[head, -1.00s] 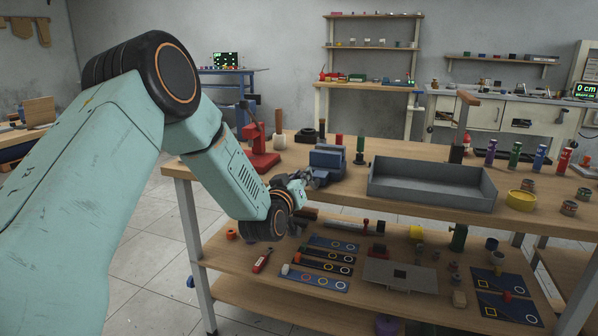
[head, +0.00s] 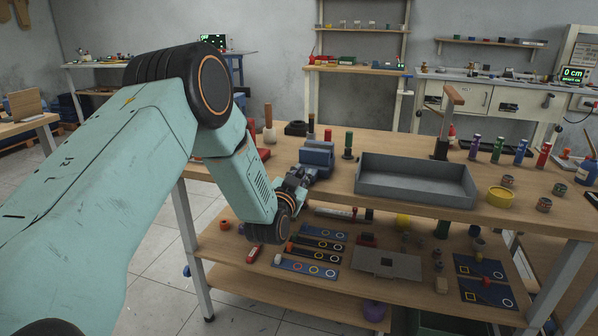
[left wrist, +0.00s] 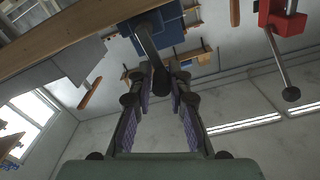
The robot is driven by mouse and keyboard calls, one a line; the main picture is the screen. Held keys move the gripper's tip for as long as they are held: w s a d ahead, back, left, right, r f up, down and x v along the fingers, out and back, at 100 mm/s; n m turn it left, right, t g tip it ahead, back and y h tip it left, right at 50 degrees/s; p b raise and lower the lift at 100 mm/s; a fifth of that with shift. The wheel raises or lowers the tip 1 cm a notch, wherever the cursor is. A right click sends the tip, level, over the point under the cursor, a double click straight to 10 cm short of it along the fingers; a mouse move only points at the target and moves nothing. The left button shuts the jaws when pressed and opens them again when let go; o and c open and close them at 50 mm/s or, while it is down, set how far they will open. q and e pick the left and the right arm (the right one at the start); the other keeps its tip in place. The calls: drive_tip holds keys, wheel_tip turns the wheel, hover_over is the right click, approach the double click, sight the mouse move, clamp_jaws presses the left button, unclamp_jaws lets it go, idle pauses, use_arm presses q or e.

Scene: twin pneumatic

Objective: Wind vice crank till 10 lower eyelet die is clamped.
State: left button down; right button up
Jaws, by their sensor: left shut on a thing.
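The blue vice (head: 317,158) stands at the front edge of the upper bench, left of the grey tray. In the left wrist view its blue body (left wrist: 172,38) is above my fingers, and its dark crank (left wrist: 147,45) reaches down with a knob at the end. My left gripper (head: 297,182) is at the front of the vice. In the left wrist view the left gripper (left wrist: 158,82) has its fingers on both sides of the crank's knob, shut on it. I cannot make out a die between the vice jaws. My right gripper is not in view.
A grey tray (head: 415,182) stands right of the vice. A green-handled tool (head: 348,143) stands just behind it. A red press (left wrist: 283,20) with a hanging lever is at the right in the left wrist view. The lower shelf (head: 225,245) holds mats and small parts.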

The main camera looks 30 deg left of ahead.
use_arm(q)
drive_tip(key=shift+a+f, duration=0.1)
idle(0.3)
drive_tip(key=c, duration=1.3)
unclamp_jaws()
drive_tip(key=shift+s, duration=0.1)
drive_tip(key=v, duration=1.2)
